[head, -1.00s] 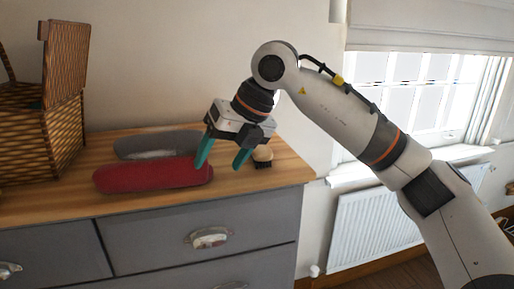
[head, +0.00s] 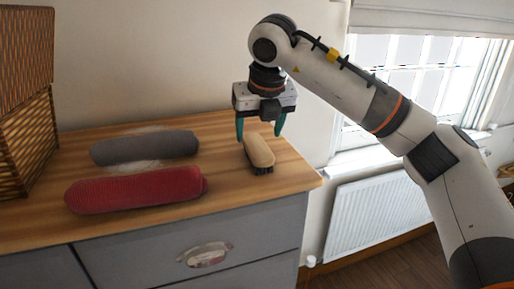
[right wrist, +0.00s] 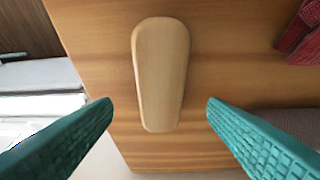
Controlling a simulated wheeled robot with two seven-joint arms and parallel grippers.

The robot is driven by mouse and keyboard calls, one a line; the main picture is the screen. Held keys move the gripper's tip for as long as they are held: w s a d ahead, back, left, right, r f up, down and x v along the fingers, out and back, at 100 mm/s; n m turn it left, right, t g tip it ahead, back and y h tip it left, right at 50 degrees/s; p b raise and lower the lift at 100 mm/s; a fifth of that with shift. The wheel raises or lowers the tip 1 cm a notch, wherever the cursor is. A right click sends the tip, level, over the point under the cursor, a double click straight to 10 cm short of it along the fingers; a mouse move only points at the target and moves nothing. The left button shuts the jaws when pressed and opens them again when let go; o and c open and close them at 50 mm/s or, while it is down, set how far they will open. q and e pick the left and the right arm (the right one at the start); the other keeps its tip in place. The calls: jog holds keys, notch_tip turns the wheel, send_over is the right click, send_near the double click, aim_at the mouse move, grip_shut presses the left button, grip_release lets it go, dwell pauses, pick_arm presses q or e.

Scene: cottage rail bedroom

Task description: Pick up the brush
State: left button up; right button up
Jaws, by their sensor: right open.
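The brush (head: 259,150) has a pale wooden back and dark bristles facing down. It lies on the dresser top near its right end. In the right wrist view the brush (right wrist: 160,72) shows from above, its narrower end between the fingers. My right gripper (head: 260,138) is open above the far part of the brush, its teal fingers pointing down, one to each side. In the right wrist view the fingers of my right gripper (right wrist: 160,108) are apart with nothing held. My left gripper is not in view.
A red ribbed roll (head: 135,190) and a grey roll (head: 145,148) lie on the wooden dresser top (head: 225,190), left of the brush. A wicker basket (head: 25,140) stands at the far left. A window and radiator (head: 375,215) are to the right.

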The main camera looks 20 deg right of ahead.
aim_at(257, 145)
jog(key=shift+w+f, duration=0.25)
jog(key=shift+f, duration=0.1)
jog(key=x, duration=0.1)
jog(key=p+x, duration=0.2)
jog(key=shift+s+f, duration=0.2)
jog(key=shift+w+f+p, duration=0.15)
jog(key=shift+f+p, duration=0.15)
jog(key=shift+f, duration=0.05)
jog(key=shift+w+f, duration=0.15)
jog(key=shift+f, duration=0.05)
pick_arm(q)
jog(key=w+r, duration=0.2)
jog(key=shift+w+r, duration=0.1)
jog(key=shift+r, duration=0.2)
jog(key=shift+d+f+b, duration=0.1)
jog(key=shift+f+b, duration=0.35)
jog(key=shift+b, duration=0.1)
pick_arm(e)
jog(key=shift+f, duration=0.2)
jog(key=c, duration=1.1)
